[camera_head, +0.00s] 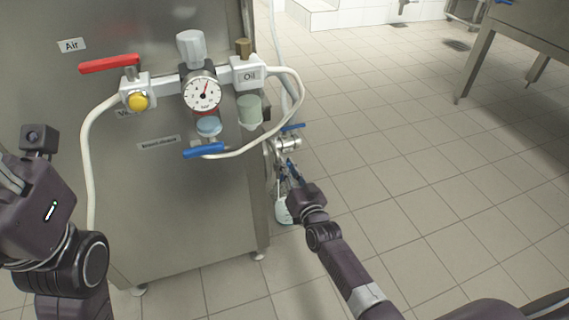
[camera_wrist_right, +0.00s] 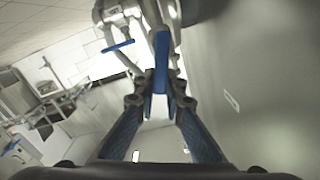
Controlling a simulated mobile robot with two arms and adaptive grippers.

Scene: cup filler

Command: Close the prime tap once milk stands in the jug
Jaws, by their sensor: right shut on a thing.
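The valve assembly (camera_head: 287,144) is at the right edge of the steel machine, with a blue lever (camera_head: 293,127) on top. My right gripper (camera_head: 291,174) is just below it. In the right wrist view, my right gripper (camera_wrist_right: 160,95) is shut on a blue tap handle (camera_wrist_right: 161,55), which runs lengthwise between the fingers. Another blue lever (camera_wrist_right: 118,46) lies crosswise up and left. The jug (camera_head: 283,212) is low beside the machine, partly hidden by my right gripper. It looks whitish inside, but the milk level cannot be read. My left gripper is partly cut off at the left edge; its fingers are unclear.
The machine front (camera_head: 190,220) carries a red lever (camera_head: 110,64), a yellow knob (camera_head: 138,101), a pressure gauge (camera_head: 202,93) and a blue lever (camera_head: 203,150). Pale hoses (camera_head: 90,150) loop around. A steel table (camera_head: 530,25) stands back right. The tiled floor (camera_head: 400,160) between is clear.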

